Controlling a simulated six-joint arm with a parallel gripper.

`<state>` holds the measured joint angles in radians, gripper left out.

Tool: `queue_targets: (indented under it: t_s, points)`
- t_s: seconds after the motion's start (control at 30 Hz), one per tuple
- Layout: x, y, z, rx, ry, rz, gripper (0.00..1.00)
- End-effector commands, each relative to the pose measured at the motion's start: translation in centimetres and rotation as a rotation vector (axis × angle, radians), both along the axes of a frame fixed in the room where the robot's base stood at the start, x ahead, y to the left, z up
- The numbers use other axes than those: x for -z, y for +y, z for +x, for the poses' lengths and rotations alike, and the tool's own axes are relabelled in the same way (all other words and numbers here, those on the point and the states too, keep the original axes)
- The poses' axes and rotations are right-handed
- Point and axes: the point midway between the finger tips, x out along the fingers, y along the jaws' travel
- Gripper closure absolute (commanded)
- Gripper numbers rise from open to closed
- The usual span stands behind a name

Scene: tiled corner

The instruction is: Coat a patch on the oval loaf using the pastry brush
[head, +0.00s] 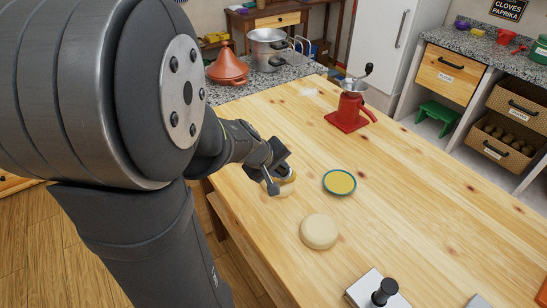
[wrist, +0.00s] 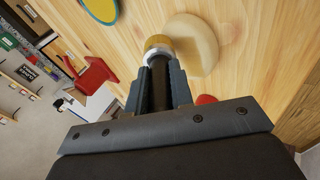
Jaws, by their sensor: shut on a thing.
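My gripper (head: 274,174) is low over the left side of the wooden table. In the wrist view its fingers (wrist: 159,80) are shut on the dark handle of the pastry brush (wrist: 158,44), with its pale collar and yellow-tan bristles pointing away. A pale loaf (wrist: 202,45) lies right at the bristles, which overlap its left part. I cannot tell whether they touch. In the head view this loaf is mostly hidden by the gripper. A second pale, rounded loaf (head: 319,231) lies clear, nearer the camera. A teal-rimmed dish with yellow contents (head: 340,183) is to the gripper's right.
A red grinder (head: 349,112) stands toward the table's far end. A metal box with a black knob (head: 380,290) is at the near edge. A small red thing (wrist: 206,99) shows partly behind the gripper in the wrist view. The table's right side is mostly clear.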

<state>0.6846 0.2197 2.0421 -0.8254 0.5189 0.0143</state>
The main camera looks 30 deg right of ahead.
Motion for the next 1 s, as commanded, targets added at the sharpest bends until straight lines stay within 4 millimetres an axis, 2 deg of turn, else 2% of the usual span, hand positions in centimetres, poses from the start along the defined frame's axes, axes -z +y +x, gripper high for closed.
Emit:
queue_targets:
  t_s: [0.73,0.77,1.0]
  points:
    - [0.1,0.8,6.8,-0.001,0.000,0.000,1.00]
    - [0.1,0.8,7.0,-0.002,0.000,0.001,1.00]
    - [0.0,0.5,4.4,0.002,-0.001,0.000,1.00]
